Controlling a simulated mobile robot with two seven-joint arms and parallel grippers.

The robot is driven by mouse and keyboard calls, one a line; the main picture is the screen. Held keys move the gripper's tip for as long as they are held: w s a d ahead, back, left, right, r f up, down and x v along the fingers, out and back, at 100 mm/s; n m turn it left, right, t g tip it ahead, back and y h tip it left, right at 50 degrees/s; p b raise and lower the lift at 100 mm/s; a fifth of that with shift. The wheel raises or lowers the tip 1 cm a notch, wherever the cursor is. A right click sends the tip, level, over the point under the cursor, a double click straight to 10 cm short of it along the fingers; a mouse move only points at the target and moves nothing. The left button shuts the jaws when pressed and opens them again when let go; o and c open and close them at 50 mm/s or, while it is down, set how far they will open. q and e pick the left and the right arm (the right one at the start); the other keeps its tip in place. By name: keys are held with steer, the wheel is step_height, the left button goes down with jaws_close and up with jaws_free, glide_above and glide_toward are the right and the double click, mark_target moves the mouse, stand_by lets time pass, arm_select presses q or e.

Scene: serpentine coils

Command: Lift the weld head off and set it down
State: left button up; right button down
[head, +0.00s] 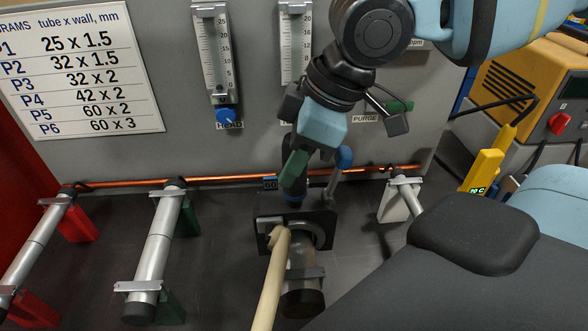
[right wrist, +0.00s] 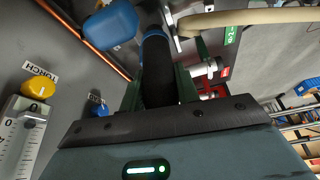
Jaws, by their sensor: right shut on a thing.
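The weld head (head: 265,232) is a dark, plate-like block with a round opening, low in the middle of the head view. A steel tube (head: 301,262) runs toward me from its opening; I cannot tell if the head is still seated around it. My right gripper (head: 295,180) reaches down from above, its green fingers shut on the head's dark upright handle. In the right wrist view the dark handle (right wrist: 157,72) sits between the green fingers, with a blue part beside it. The fingers hide part of the handle. My left gripper is not in view.
Steel tubes on red and green stands (head: 168,215) lie at left. A white stand (head: 398,203) holds another tube at right. A beige hose (head: 270,285) runs from the head toward me. A copper pipe (head: 235,178) crosses along the grey panel. A yellow machine (head: 530,85) stands at right.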

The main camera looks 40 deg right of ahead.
step_height(320, 180, up, 16)
steer(key=shift+r+p, duration=0.25)
steer(key=shift+p, duration=0.2)
steer(key=shift+a, duration=0.1)
